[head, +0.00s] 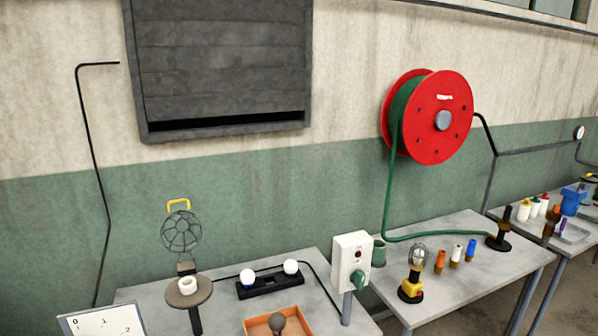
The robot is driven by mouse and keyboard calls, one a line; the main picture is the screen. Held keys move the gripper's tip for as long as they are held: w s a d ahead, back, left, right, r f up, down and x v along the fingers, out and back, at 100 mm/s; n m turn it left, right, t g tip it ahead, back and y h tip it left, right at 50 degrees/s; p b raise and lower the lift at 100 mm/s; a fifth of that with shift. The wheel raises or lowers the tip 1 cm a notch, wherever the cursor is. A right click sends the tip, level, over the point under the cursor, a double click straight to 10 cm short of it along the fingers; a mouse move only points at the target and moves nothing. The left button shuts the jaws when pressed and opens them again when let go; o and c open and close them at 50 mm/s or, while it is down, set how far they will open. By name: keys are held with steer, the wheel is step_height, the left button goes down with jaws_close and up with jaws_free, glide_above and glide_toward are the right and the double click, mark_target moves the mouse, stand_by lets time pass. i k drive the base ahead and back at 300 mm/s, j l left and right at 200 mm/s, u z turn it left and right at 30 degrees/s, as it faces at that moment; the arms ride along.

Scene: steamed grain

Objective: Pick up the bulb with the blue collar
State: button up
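Two round white bulbs stand in a black two-place rack (270,286) on the left table. The left bulb (247,276) shows a bit of blue at its lower edge, which looks like the blue collar. The right bulb (291,267) shows no blue that I can make out; its collar is mostly hidden. My gripper is not in view.
In front of the rack, an orange tray (258,327) holds a grey bulb (277,322). Left stands a lamp stand with a white socket (187,286) and wire cage (181,232). Right is a white switch box (351,260) on a post. A black cable runs behind the rack.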

mark_target(248, 275)
steer(key=i, duration=0.1)
steer(key=k+j, duration=0.15)
steer(key=i+j+u, duration=0.3)
steer(key=i+j, duration=0.25)
steer(key=i+j+u, duration=0.35)
steer(key=i+j, duration=0.15)
steer(key=i, duration=0.15)
